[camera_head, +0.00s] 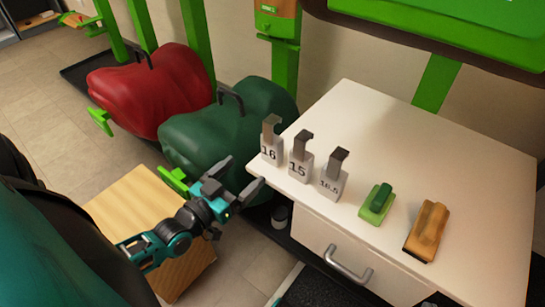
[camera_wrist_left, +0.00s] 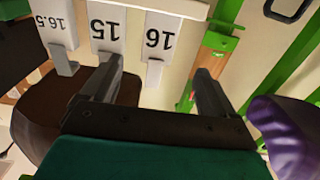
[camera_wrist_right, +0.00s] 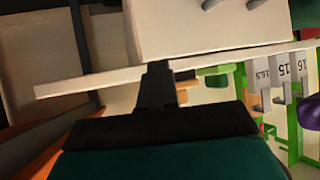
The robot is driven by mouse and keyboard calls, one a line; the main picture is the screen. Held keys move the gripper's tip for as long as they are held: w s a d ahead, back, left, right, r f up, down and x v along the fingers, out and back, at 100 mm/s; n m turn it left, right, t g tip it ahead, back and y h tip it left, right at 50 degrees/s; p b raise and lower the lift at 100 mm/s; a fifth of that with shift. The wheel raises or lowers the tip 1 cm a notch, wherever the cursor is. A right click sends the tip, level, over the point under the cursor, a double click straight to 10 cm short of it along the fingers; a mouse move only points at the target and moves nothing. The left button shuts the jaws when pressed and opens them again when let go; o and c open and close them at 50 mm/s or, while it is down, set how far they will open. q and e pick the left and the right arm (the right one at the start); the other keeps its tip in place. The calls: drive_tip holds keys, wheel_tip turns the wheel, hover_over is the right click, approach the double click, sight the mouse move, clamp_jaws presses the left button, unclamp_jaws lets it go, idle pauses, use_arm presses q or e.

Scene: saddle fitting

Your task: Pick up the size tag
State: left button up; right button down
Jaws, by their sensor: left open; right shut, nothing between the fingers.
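Three white size tags with grey hooked tops stand in a row at the left of the white table. They are tag 16 (camera_head: 270,153), tag 15 (camera_head: 300,168) and tag 16.5 (camera_head: 332,184). My left gripper (camera_head: 241,177) is open and empty, just off the table's left corner and short of tag 16. In the left wrist view, tag 16 (camera_wrist_left: 157,42) shows beyond the gap between the fingers (camera_wrist_left: 155,78); tags 15 (camera_wrist_left: 106,27) and 16.5 (camera_wrist_left: 54,25) are left of it. My right gripper (camera_wrist_right: 157,75) is shut and empty, seen only in the right wrist view.
A green brush (camera_head: 377,204) and an orange-brown brush (camera_head: 427,231) lie right of the tags on the table (camera_head: 445,160). A green saddle (camera_head: 225,130) and a red saddle (camera_head: 150,90) are behind my left gripper. A wooden box (camera_head: 125,208) stands below.

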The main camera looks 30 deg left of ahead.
sight(269, 151)
use_arm(q)
drive_tip(key=w, duration=0.2)
drive_tip(key=w+b, duration=0.1)
drive_tip(key=w, duration=0.2)
drive_tip(key=shift+w+d, duration=0.2)
drive_tip(key=shift+w, duration=0.65)
drive_tip(key=shift+w+d+b, duration=0.1)
drive_tip(key=shift+w+b, duration=0.3)
drive_tip(key=shift+b, duration=0.05)
drive_tip(key=w, duration=0.1)
drive_tip(key=w+b, duration=0.1)
drive_tip(key=w, duration=0.1)
drive_tip(key=shift+w+d+f, duration=0.1)
drive_tip(key=shift+w+d, duration=0.1)
drive_tip(key=shift+w, duration=0.4)
drive_tip(key=c, duration=1.1)
use_arm(e)
drive_tip(key=shift+w+a+f, duration=0.2)
drive_tip(key=shift+a+f, duration=0.3)
drive_tip(key=shift+f, duration=0.3)
use_arm(q)
drive_tip(key=shift+r, duration=0.2)
